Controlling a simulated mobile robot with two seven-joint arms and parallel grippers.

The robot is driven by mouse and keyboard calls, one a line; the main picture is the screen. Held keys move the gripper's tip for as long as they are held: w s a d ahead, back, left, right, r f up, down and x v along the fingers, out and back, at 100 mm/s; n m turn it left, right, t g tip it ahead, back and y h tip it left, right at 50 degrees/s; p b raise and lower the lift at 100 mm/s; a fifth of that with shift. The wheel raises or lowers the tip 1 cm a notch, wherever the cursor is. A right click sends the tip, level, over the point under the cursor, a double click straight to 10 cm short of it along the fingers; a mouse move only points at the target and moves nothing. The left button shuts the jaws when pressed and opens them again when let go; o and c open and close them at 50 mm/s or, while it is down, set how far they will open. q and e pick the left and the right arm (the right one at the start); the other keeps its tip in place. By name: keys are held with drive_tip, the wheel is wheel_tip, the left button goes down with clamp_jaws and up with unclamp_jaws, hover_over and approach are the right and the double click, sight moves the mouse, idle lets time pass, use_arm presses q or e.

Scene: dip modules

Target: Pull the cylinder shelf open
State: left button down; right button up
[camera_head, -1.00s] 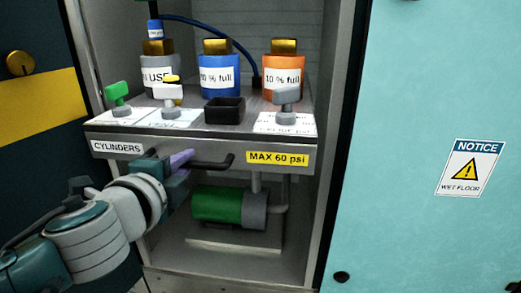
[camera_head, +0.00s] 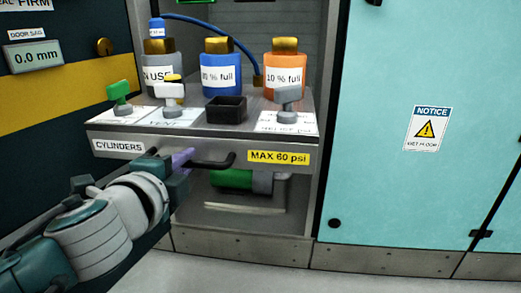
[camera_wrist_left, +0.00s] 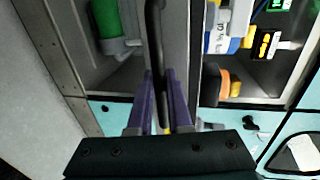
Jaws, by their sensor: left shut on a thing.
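The cylinder shelf (camera_head: 232,145) is a grey drawer-like shelf with a "CYLINDERS" label (camera_head: 118,146) and a yellow "MAX 60 psi" label (camera_head: 278,157) on its front. It stands out from the cabinet. Its black bar handle (camera_head: 225,163) runs across the front. My left gripper (camera_head: 184,160) is shut on the handle, at the handle's left part. In the left wrist view the purple fingers (camera_wrist_left: 160,82) sit on both sides of the dark handle (camera_wrist_left: 154,35). My right gripper is not in view.
Grey, blue (camera_head: 220,75) and orange (camera_head: 284,75) cylinders stand on the shelf with valves and a small black box (camera_head: 225,109). A green pump-like unit (camera_head: 232,180) is partly hidden below. A teal panel (camera_head: 380,60) is at right. Grey floor (camera_head: 300,275) is clear in front.

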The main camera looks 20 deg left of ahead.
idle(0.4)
use_arm(q)
drive_tip(key=c, duration=1.1)
unclamp_jaws()
drive_tip(key=p+v, duration=0.2)
drive_tip(key=v, duration=0.8)
